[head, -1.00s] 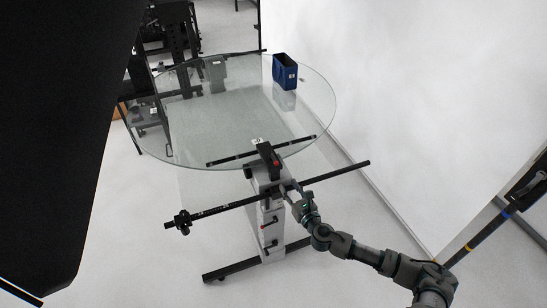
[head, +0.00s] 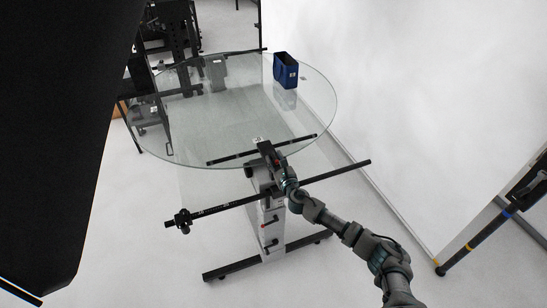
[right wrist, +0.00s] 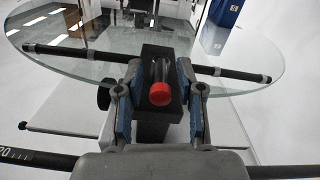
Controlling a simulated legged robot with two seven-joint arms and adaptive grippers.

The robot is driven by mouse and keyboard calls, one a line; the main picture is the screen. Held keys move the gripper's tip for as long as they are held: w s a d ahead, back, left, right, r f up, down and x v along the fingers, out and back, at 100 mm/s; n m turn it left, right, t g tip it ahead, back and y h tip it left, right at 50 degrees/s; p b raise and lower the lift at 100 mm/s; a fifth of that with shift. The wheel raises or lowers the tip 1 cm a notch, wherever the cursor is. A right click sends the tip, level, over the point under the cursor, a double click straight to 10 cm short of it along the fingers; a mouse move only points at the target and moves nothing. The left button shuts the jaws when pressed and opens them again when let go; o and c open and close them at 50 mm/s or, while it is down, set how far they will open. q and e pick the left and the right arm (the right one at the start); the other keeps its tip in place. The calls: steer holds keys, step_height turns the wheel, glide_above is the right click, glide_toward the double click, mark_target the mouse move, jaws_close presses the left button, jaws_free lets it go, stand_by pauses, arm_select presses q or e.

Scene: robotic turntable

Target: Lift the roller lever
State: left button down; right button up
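The roller lever (right wrist: 161,85) is a short dark lever with a red round end, lying on top of a black block on the turntable's stand. In the head view the red end (head: 277,161) shows small at the near edge of the glass disc. My right gripper (right wrist: 157,98) is open, with one blue-padded finger on each side of the lever and visible gaps between. In the head view it (head: 286,180) is at the top of the stand (head: 272,225), partly covering it. I cannot tell if it touches the block. My left gripper is not in view.
The round glass disc (head: 225,125) spreads behind the lever. A blue bin (head: 286,72) stands at its far right side. Black bars (head: 338,172) stick out on both sides of the stand. White wall is to the right; open floor lies in front.

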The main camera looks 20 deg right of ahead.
steer(key=shift+w, duration=0.9)
jaws_close()
steer(key=shift+a+r+h+p, duration=0.1)
steer(key=shift+r+h+p, duration=0.15)
steer(key=shift+p, duration=0.3)
steer(key=shift+f+m+h, duration=0.1)
steer(key=shift+m+h, duration=0.25)
steer(key=shift+m, duration=0.05)
steer(key=shift+f, duration=0.1)
jaws_free()
